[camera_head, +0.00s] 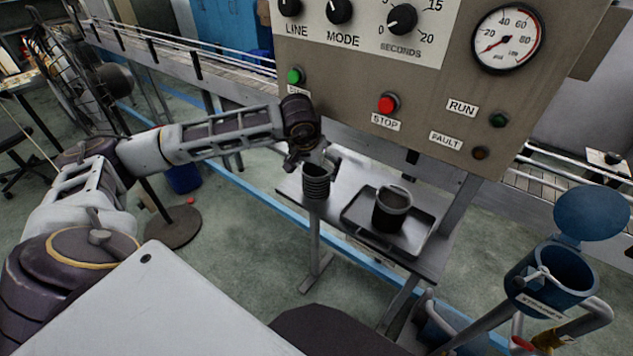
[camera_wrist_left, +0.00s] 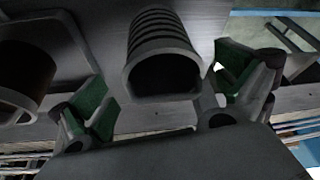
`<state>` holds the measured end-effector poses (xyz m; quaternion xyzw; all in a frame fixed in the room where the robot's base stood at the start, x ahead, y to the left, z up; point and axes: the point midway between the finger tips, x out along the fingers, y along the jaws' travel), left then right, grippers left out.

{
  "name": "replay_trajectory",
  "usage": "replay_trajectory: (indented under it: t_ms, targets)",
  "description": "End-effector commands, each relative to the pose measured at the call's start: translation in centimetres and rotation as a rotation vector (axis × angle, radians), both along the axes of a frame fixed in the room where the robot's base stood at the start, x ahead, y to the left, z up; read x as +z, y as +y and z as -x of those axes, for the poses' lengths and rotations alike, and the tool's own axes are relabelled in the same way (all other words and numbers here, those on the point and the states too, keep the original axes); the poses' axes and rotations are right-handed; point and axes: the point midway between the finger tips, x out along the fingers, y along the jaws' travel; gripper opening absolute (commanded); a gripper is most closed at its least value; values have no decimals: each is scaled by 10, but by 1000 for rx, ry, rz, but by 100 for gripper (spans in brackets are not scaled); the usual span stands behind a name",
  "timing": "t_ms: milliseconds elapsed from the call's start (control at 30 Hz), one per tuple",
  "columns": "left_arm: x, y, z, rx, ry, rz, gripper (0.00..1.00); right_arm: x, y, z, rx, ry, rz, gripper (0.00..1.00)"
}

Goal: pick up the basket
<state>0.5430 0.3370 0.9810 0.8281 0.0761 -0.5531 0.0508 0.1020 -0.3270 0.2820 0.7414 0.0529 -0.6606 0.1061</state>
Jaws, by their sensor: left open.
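A dark ribbed container (camera_head: 317,182), which I take to be the basket, stands at the left end of the small metal table. My left gripper (camera_head: 308,160) is right at its upper rim, partly covering it. In the left wrist view the ribbed container (camera_wrist_left: 160,42) lies between the two green-padded fingers of the open left gripper (camera_wrist_left: 165,88). A gap shows on each side of it, and I see no grip on it. My right gripper is not in view.
A dark pot (camera_head: 391,210) stands in a shallow tray (camera_head: 420,240) to the right on the table; it also shows in the left wrist view (camera_wrist_left: 25,70). A blue lidded container (camera_head: 552,275) is at the right.

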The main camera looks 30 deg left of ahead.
Motion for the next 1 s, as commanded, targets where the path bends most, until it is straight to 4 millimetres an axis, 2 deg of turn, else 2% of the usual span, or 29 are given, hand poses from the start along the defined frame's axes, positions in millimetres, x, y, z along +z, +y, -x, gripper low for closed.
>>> replay_trajectory:
  t_ms: [267,533,1000]
  targets:
    - [-20,2,-4,0,2,1,100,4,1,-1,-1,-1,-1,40]
    - [-45,5,-13,1,0,-1,100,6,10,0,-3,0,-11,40]
    - [-49,5,-15,0,-1,-1,100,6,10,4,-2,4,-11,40]
